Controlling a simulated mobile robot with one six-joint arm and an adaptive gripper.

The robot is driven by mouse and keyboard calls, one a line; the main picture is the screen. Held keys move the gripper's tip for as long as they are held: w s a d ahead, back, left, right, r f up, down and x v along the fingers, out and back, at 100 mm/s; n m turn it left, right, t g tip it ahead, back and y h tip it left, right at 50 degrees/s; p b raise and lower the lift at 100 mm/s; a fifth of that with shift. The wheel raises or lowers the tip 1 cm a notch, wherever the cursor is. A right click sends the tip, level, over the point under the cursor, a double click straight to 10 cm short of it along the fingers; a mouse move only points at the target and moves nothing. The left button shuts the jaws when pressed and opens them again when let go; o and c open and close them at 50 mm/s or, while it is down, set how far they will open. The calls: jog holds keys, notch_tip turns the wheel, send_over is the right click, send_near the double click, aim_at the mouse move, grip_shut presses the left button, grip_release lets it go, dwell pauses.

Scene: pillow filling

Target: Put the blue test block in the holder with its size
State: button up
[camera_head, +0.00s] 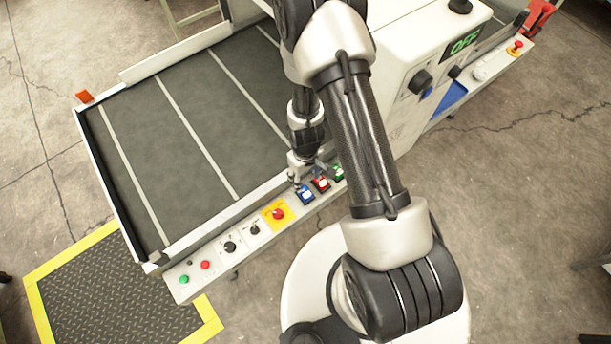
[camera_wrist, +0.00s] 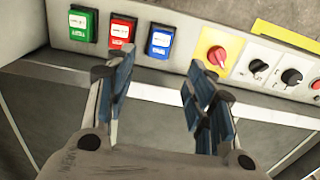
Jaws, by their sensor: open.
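A blue piece with a white label (camera_wrist: 160,41) is in the front panel, right of a red one (camera_wrist: 121,32) and a green one (camera_wrist: 83,24) in the wrist view. The head view shows the blue (camera_head: 306,194), red (camera_head: 321,185) and green (camera_head: 339,173) pieces in a row. I cannot tell block from holder in them, nor read the sizes. My gripper (camera_wrist: 160,90) is open and empty, its fingers apart below the blue and red pieces in the wrist view. In the head view my gripper (camera_head: 303,172) is just above the panel by these pieces, partly hidden by my arm.
The panel also carries a red knob on a yellow plate (camera_head: 277,214), black knobs (camera_head: 230,247) and small buttons (camera_head: 184,279). Behind it lies a dark bed with pale stripes (camera_head: 190,130). A white housing with an OFF display (camera_head: 463,43) stands to the right.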

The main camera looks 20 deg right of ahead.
notch_tip(320, 180, up, 28)
jog(key=m+t, duration=0.2)
jog(key=s+r+m+t, duration=0.1)
jog(key=s+r+t, duration=0.1)
jog(key=s+r, duration=1.3)
jog(key=shift+m+t, duration=0.3)
jog(key=shift+r, duration=0.1)
notch_tip(320, 180, down, 8)
jog(key=b, duration=0.8)
